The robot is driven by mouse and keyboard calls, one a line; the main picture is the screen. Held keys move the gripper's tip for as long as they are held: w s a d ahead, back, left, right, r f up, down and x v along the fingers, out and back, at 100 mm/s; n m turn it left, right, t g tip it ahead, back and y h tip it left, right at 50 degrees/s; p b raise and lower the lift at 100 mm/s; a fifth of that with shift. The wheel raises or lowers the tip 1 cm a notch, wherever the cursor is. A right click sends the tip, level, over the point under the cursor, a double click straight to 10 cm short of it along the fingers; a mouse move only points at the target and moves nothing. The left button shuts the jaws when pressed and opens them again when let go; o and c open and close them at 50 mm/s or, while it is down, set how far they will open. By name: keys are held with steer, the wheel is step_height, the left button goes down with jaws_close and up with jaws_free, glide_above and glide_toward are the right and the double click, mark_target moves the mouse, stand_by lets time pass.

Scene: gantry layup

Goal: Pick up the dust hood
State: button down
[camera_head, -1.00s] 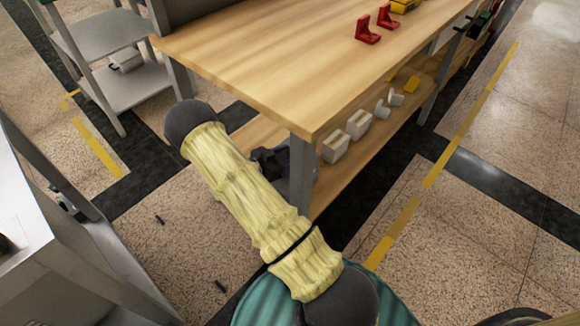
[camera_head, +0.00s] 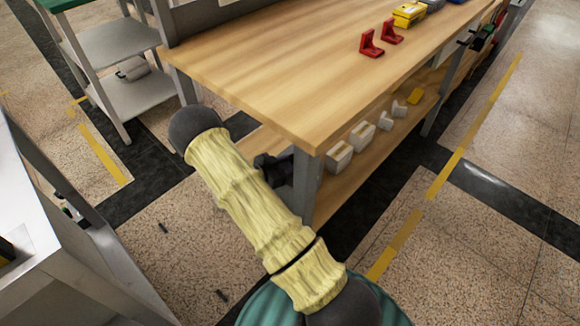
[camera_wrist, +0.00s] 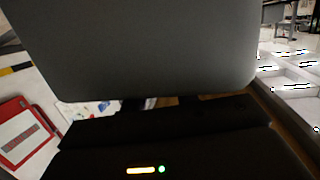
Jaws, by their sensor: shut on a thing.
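The dust hood (camera_wrist: 140,45) appears to be the large, smooth dark grey body with rounded corners that fills the top of the wrist view, very close to the camera. My gripper (camera_wrist: 162,103) is shut on its lower edge, and both dark fingers reach up to it. The hood hides the fingertips and most of the scene behind it. In the head view, my arm hangs in front of the bench's near corner. Neither the hood nor my gripper can be made out clearly there.
A wooden workbench (camera_head: 290,85) holds two red brackets (camera_head: 371,44) and a yellow case (camera_head: 409,14). White blocks (camera_head: 362,133) stand on its lower shelf. A grey shelf rack (camera_head: 118,42) is at upper left. In the wrist view, a red-and-white object (camera_wrist: 25,135) lies left. Floor at right is open.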

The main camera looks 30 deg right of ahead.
step_height(320, 180, up, 8)
steer(key=p, duration=0.3)
steer(key=shift+r, duration=0.15)
stand_by(0.5)
